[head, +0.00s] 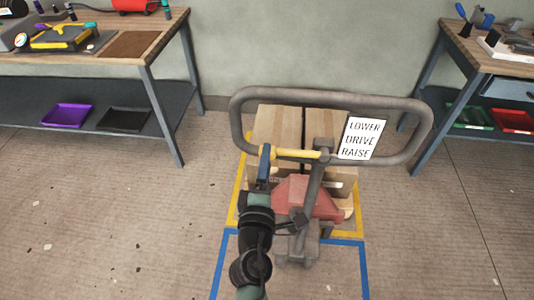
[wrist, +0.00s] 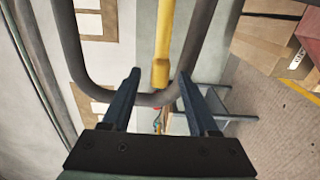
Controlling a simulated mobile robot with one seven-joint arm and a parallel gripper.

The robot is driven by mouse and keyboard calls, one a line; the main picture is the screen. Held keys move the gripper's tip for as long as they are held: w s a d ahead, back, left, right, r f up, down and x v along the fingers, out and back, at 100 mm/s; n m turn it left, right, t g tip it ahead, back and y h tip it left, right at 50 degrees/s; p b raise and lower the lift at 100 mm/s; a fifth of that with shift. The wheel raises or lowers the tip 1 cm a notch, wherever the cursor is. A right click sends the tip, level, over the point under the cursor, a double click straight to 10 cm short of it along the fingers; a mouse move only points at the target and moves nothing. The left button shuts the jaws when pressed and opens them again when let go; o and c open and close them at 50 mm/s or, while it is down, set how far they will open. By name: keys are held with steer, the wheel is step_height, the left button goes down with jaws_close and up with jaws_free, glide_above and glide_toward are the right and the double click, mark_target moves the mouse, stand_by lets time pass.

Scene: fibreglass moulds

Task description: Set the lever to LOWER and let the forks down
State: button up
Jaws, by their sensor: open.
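The yellow lever (head: 297,154) sits inside the grey loop handle (head: 335,98) of a pallet truck with a red body (head: 305,196). A white sign (head: 359,138) on the handle reads LOWER, DRIVE, RAISE from top to bottom. The lever points left, its free end by my gripper (head: 265,155). In the wrist view, the lever (wrist: 163,45) reaches between my gripper's open blue fingers (wrist: 160,76), with a gap on each side. I cannot tell which setting the lever is in. The forks are hidden by boxes and the truck body.
Cardboard boxes (head: 275,128) stand behind the handle. Yellow floor tape (head: 238,200) and blue floor tape (head: 217,262) mark the area. A workbench (head: 150,55) stands left, another workbench (head: 470,50) right. The floor at the left is mostly clear.

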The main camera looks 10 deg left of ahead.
steer(key=shift+w, duration=0.9)
jaws_close()
stand_by(0.9)
